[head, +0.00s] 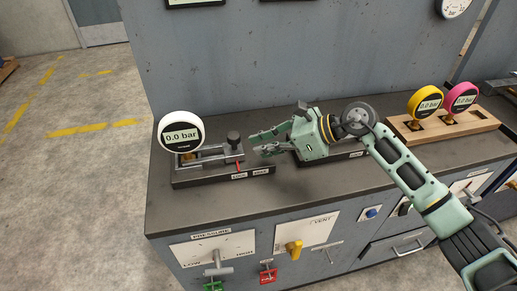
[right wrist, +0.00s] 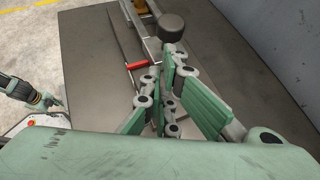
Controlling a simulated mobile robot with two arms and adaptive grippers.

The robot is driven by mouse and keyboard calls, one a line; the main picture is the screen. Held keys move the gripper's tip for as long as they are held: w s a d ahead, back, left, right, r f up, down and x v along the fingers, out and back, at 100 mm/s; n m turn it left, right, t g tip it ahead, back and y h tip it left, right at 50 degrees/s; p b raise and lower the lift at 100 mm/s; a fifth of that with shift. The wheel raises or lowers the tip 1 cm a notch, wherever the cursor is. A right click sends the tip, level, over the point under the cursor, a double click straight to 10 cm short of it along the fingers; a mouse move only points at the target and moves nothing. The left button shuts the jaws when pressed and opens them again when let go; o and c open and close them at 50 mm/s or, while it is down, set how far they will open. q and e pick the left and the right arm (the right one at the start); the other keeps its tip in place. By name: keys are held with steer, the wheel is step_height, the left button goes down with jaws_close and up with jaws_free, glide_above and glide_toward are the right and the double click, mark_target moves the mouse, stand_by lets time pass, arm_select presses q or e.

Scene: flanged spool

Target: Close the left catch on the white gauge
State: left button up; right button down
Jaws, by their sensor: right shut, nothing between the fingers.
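The white gauge (head: 181,133) reads 0.0 bar and stands at the left end of a dark fixture (head: 190,179) on the bench. A red-handled lever (head: 238,166) is at the fixture's right part, and it also shows in the right wrist view (right wrist: 138,64). I cannot tell for sure which catch it belongs to or its state. A dark round knob (head: 234,138) stands beside it, seen too in the right wrist view (right wrist: 171,27). My right gripper (head: 257,145) is shut and empty, just right of the knob, apart from the lever.
A second fixture base (head: 345,153) lies partly behind my right gripper. A wooden rack (head: 465,126) at the right holds a yellow gauge (head: 425,101) and a pink gauge (head: 460,97). A grey wall panel (head: 290,60) closes the back. The bench front (head: 185,208) is bare.

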arm_select(q)
steer(key=shift+s+d+p, duration=0.2)
steer(key=shift+d+p, duration=0.05)
steer(key=shift+p, duration=0.1)
arm_select(e)
steer(key=v, duration=1.1)
steer(key=shift+d+f, duration=0.25)
steer(key=shift+d, duration=0.1)
arm_select(q)
steer(key=shift+d, duration=0.25)
